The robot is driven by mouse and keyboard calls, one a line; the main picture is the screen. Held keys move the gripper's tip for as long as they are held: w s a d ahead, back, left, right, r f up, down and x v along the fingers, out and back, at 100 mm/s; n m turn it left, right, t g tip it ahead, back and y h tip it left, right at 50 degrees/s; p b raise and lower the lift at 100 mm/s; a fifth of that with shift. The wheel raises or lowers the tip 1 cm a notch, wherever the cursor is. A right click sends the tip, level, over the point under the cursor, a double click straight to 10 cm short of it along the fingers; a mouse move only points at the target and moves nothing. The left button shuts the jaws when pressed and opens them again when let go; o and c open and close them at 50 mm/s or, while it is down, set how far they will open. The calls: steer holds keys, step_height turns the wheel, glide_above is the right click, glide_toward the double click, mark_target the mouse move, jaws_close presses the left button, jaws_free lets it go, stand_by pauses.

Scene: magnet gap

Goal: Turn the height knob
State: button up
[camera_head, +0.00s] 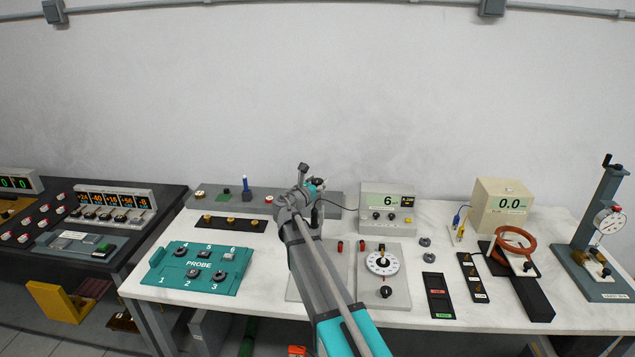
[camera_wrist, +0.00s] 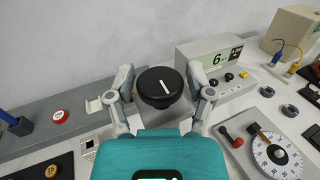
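A round black knob (camera_wrist: 160,87) with a white pointer line stands at the centre of the wrist view, on or above the grey rear plinth. I take it for the height knob; no label on it is readable. My gripper (camera_wrist: 161,92) is open, with one finger on each side of the knob. Narrow gaps seem to show between the knob and both fingers. In the head view my gripper (camera_head: 317,186) is over the plinth at the back of the white table, and my arm hides most of the area around it.
The grey plinth (camera_wrist: 40,135) carries a red button (camera_wrist: 59,116). A meter reading 6 (camera_head: 384,200) stands just right of my gripper. A panel with a white dial (camera_head: 382,263) lies in front of it. A teal PROBE panel (camera_head: 165,271) lies to the left.

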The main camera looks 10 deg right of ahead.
steer(key=c, duration=0.6)
steer(key=shift+w+m+g+h, duration=0.1)
steer(key=shift+m+g+h, duration=0.4)
steer(key=shift+h, duration=0.1)
steer(key=m+g+h, duration=0.2)
steer(key=shift+w+g, duration=0.1)
steer(key=shift+g, duration=0.3)
steer(key=m+g+h, duration=0.1)
steer(key=m+g, duration=0.1)
steer(key=g, duration=0.1)
steer(key=m+g+h, duration=0.1)
steer(key=m+g, duration=0.1)
steer(key=shift+g+h, duration=0.3)
steer(key=shift+g, duration=0.1)
steer(key=m+g, duration=0.3)
steer(key=g, duration=0.2)
steer(key=shift+m+g, duration=1.3)
steer(key=shift+g, duration=0.4)
steer(key=shift+s, duration=0.2)
